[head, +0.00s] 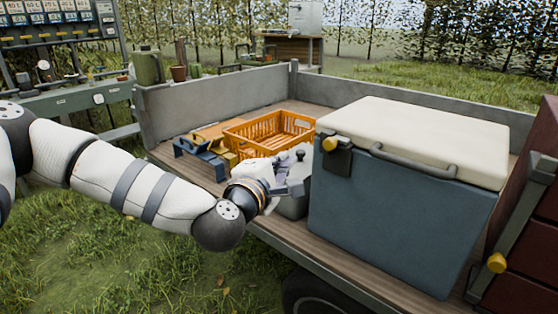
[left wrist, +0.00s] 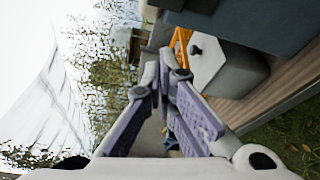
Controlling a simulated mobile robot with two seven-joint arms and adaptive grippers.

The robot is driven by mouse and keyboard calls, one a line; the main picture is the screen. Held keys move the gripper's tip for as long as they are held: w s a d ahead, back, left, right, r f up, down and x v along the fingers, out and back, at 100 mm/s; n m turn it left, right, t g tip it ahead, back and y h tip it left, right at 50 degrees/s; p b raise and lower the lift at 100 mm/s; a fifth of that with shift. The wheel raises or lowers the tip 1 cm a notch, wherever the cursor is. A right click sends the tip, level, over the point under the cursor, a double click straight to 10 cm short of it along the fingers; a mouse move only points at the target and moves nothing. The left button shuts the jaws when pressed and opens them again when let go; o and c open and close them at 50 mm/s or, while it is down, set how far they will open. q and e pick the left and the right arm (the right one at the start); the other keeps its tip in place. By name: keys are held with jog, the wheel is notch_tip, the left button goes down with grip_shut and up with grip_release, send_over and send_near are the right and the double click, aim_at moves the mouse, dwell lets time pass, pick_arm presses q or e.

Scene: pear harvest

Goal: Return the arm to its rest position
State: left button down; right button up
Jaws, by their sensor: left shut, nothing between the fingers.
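My left arm comes in from the left in the head view, stretched out over the side of the trailer bed. My left gripper (head: 290,188) is at its end, in front of a grey lidded container (head: 297,207) and left of the big blue cooler (head: 395,220). In the left wrist view the purple-padded fingers of the gripper (left wrist: 164,66) come together at their tips, with nothing seen between them. The grey container (left wrist: 228,70) shows there to the right of the fingers. I cannot tell whether the gripper touches it. My right gripper is not in view.
An orange crate (head: 268,130) stands behind the gripper on the trailer bed, with blue and yellow items (head: 205,158) to its left. The cooler has a cream lid (head: 420,135). A trailer side wall (head: 215,100) runs along the back. Grass (head: 130,265) lies below my arm.

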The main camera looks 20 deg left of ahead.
pick_arm(q)
jog(key=shift+s+d, duration=0.1)
jog(key=shift+s, duration=0.1)
dwell(0.3)
jog(key=s+d+f+m+g+h, duration=0.1)
jog(key=s+d+f+m+g, duration=0.2)
jog(key=s+f, duration=0.4)
jog(key=s+d+f+m+g+h, duration=0.25)
jog(key=s+f+m, duration=0.2)
jog(key=f, duration=0.45)
jog(key=s+d+f+m+g, duration=0.3)
jog(key=s+f+g, duration=0.1)
jog(key=s+f, duration=0.4)
jog(key=s+a+f+m+g, duration=0.3)
jog(key=s+f+m+g, duration=0.35)
jog(key=s, duration=0.75)
jog(key=s+a+f+m+g+y, duration=0.1)
jog(key=s+a+y, duration=0.1)
jog(key=s+a, duration=0.2)
jog(key=s+a+f+m+g+y+p, duration=0.1)
jog(key=s+a, duration=0.4)
jog(key=s, duration=0.6)
jog(key=shift+s+f+m+g+y, duration=0.25)
jog(key=shift+f+m+g+y, duration=0.15)
jog(key=shift+m+g, duration=0.25)
